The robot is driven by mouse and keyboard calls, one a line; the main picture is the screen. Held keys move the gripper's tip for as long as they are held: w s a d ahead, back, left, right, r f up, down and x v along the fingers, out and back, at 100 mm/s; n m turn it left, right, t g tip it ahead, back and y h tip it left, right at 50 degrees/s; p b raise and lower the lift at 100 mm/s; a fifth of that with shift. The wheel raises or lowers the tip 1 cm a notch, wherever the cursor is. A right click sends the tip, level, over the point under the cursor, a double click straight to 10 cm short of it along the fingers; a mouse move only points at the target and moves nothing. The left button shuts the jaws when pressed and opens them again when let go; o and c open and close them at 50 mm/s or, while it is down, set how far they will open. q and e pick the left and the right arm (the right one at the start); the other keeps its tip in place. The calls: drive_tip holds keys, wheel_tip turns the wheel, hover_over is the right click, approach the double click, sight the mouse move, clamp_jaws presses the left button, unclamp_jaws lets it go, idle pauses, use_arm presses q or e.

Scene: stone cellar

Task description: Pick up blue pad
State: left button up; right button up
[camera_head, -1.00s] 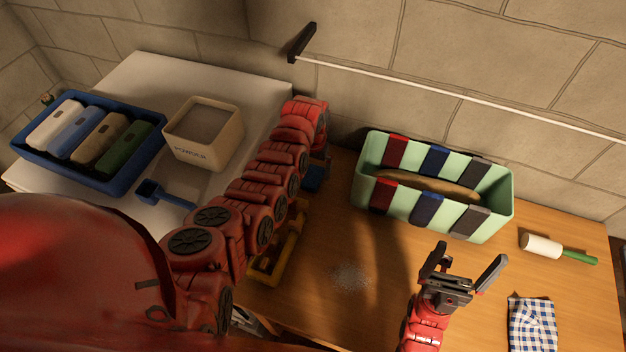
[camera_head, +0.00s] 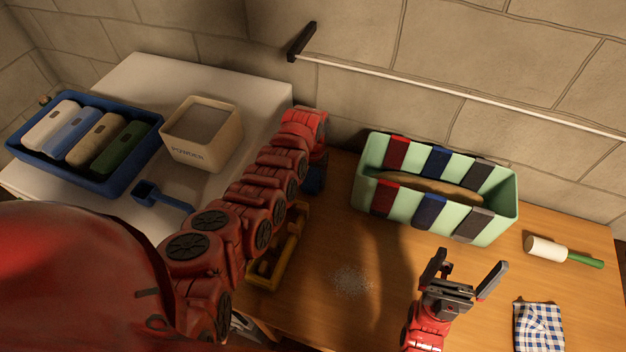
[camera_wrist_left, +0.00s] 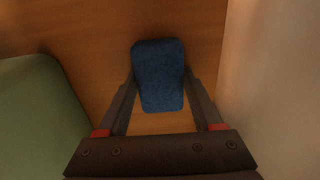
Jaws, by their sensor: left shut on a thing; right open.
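The blue pad (camera_wrist_left: 158,80) is a small rounded block with a rough surface, held between the fingers of my left gripper (camera_wrist_left: 160,74) in the left wrist view. Wood lies behind it; I cannot tell how far it is above the table. In the head view, part of the pad (camera_head: 315,181) shows beneath the end of my left arm, which hides most of that gripper. My right gripper (camera_head: 462,273) is open and empty above the table (camera_head: 335,310), in front of the mint box.
A mint box (camera_head: 365,190) with coloured pads over its rims stands at the back. A yellow tray (camera_head: 268,282) lies under my left arm. A white-and-green brush (camera_head: 545,248) and checked cloth (camera_head: 540,325) lie right. A blue bin (camera_head: 120,183), powder box (camera_head: 202,155) and scoop (camera_head: 160,197) stand left.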

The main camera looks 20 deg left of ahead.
sight(313, 177)
use_arm(q)
drive_tip(key=shift+w+r, duration=0.1)
drive_tip(key=shift+r+b, duration=0.35)
drive_tip(key=shift+r, duration=0.4)
wheel_tip(313, 177, up, 5)
drive_tip(key=shift+r+b, duration=0.1)
drive_tip(key=shift+b, duration=1.15)
drive_tip(key=shift+r+p, duration=0.3)
drive_tip(key=shift+r, duration=0.5)
drive_tip(key=shift+r+p, duration=0.3)
drive_tip(key=shift+r, duration=0.5)
